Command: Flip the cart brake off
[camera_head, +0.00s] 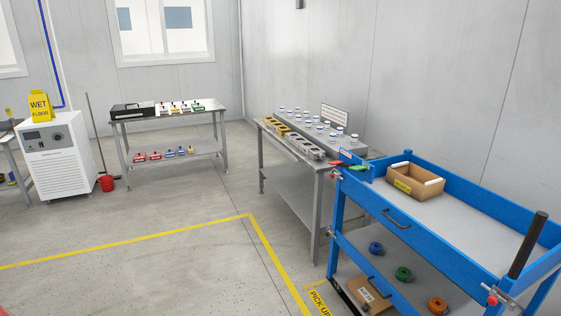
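The blue cart (440,248) stands at the right, with a grey top deck and a lower shelf. A small red and green part (350,166) sits at its far left corner, below a small blue-and-white label; it may be the brake, but its setting is too small to tell. A red knob (492,300) shows at the near corner, below a thick black upright handle (527,245). Neither of my grippers is in view.
An open cardboard box (415,184) lies on the cart's top. Coloured coils and a carton (370,293) are on its lower shelf. A grey table with parts (290,171) stands just behind the cart. The floor (150,220) to the left is open, crossed by yellow lines.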

